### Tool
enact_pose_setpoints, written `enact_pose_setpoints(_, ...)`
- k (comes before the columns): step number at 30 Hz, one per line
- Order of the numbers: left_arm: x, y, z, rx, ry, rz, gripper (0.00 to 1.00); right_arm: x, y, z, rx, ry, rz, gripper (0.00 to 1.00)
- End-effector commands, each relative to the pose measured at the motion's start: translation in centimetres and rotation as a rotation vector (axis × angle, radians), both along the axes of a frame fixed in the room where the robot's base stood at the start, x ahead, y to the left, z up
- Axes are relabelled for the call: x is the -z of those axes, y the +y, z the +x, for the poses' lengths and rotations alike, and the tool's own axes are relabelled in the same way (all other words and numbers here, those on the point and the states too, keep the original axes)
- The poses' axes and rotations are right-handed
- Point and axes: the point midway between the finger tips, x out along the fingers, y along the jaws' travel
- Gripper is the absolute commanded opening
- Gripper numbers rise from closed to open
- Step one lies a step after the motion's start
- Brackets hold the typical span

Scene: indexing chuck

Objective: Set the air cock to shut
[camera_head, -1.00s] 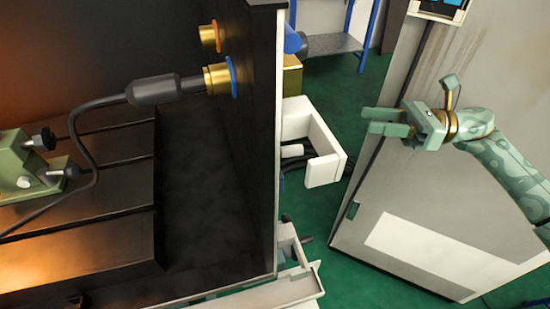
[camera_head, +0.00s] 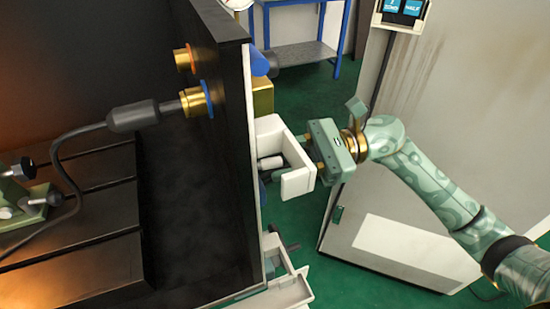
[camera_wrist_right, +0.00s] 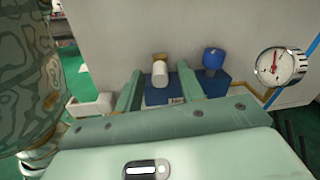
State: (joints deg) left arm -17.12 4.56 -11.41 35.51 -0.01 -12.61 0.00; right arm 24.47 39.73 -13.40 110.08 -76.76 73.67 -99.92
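In the right wrist view a cream knob (camera_wrist_right: 160,74) and a blue knob (camera_wrist_right: 213,61) stand out from blue blocks on a pale panel. I cannot tell for sure which one is the air cock. My right gripper (camera_wrist_right: 158,86) is open and empty. Its two fingers point at the panel, on either side of the cream knob in this view, with no clear contact. In the head view my right gripper (camera_head: 312,152) is at the open side of a white bracket (camera_head: 299,182), which partly hides the fingertips. A white cylinder (camera_head: 270,162) shows inside it. My left gripper is out of view.
A round gauge (camera_wrist_right: 280,66) sits right of the knobs. The dark machine wall (camera_head: 228,130) stands left of the bracket, with a blue part (camera_head: 260,62) above. A grey cabinet (camera_head: 450,120) stands behind my right arm. Green floor (camera_head: 300,215) lies between.

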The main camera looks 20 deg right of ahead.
Motion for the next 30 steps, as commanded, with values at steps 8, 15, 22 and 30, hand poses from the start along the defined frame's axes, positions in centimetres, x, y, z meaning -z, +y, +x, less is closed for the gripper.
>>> enact_pose_setpoints(8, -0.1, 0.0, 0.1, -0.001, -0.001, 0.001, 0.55, 0.0, 1.8, 0.2, 0.000, -0.001, -0.001, 0.39)
enact_pose_setpoints(15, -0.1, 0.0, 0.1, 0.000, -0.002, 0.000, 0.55, 0.0, 1.8, 0.2, 0.000, 0.000, -0.001, 0.28)
enact_pose_setpoints(22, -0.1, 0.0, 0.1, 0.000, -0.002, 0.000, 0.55, 0.0, 1.8, 0.2, 0.000, 0.000, -0.001, 0.00)
enact_pose_setpoints(30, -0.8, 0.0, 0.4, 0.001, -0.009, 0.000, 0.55, -0.2, 1.8, -0.1, 0.042, 0.001, -0.001, 0.00)
